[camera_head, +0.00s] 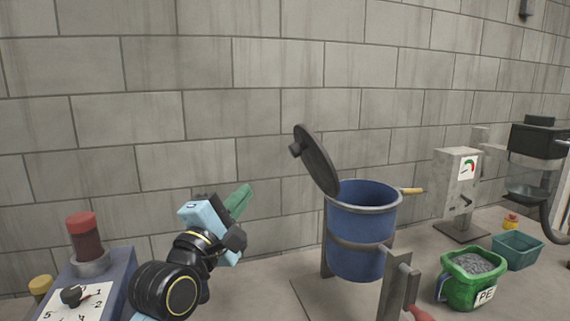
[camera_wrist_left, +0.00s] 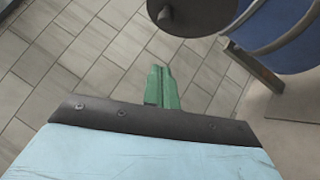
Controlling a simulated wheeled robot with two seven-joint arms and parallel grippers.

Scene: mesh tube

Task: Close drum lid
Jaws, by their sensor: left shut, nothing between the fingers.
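The blue drum (camera_head: 362,235) stands right of centre in a grey stand in the head view; part of it shows at the upper right of the left wrist view (camera_wrist_left: 285,30). Its dark round lid (camera_head: 318,162) is open, tilted up at the drum's left rim with a knob on its outer face. The lid also shows at the top of the left wrist view (camera_wrist_left: 195,14). My left gripper (camera_head: 240,198), with green fingers shut and empty, is left of the lid and apart from it. The fingers also show in the left wrist view (camera_wrist_left: 161,88). My right gripper is not in view.
A green bucket marked PE (camera_head: 465,285) with grey granules and a teal bin (camera_head: 517,250) stand at the right. A grey gauge box (camera_head: 456,180) is behind them. A blue cabinet with a red-capped jar (camera_head: 85,238) is at the lower left. A block wall runs behind.

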